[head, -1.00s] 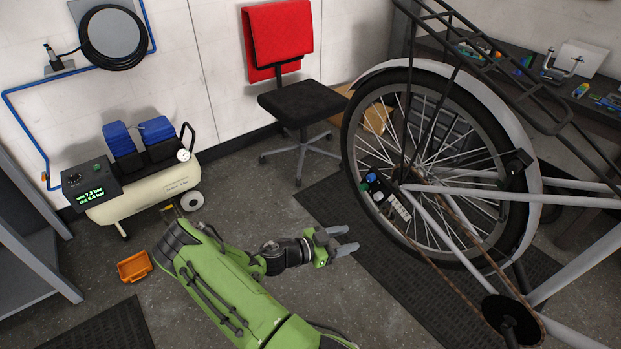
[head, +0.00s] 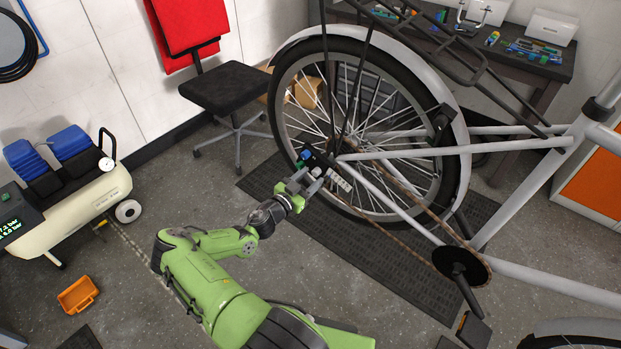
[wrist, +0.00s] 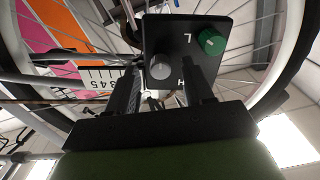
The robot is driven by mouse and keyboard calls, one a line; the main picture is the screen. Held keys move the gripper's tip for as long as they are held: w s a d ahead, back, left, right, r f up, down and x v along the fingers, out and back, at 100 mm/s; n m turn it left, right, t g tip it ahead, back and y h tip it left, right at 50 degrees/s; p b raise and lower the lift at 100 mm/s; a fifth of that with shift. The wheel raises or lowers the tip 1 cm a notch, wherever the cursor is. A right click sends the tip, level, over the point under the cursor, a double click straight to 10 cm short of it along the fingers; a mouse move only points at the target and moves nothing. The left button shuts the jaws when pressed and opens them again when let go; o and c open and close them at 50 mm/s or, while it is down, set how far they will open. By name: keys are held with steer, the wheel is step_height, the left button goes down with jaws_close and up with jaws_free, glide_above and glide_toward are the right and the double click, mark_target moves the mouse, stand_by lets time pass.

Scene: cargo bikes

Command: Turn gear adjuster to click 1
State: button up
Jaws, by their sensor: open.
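A black box with knobs sits at the hub of the bike's rear wheel. In the wrist view its black face (wrist: 186,24) bears the letters L and H, a grey knob (wrist: 160,66) and a green knob (wrist: 210,41). A white numbered strip (wrist: 97,78) lies beside it; 3, 4 and 5 are readable. In the head view a blue knob (head: 305,155) also shows on the box. No label shows which knob is the gear adjuster. My gripper (head: 306,184) is open in front of the box, with the grey knob appearing between its fingers; contact cannot be told.
The rear wheel (head: 283,108), chain (head: 405,232) and frame tubes (head: 510,131) are close around the gripper. A stool (head: 222,86), a compressor (head: 78,212) and an orange bin (head: 78,294) stand to the left. A workbench (head: 545,70) is behind the bike.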

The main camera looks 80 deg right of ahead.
steer(key=shift+s+d, duration=0.25)
steer(key=shift+d, duration=0.25)
jaws_close()
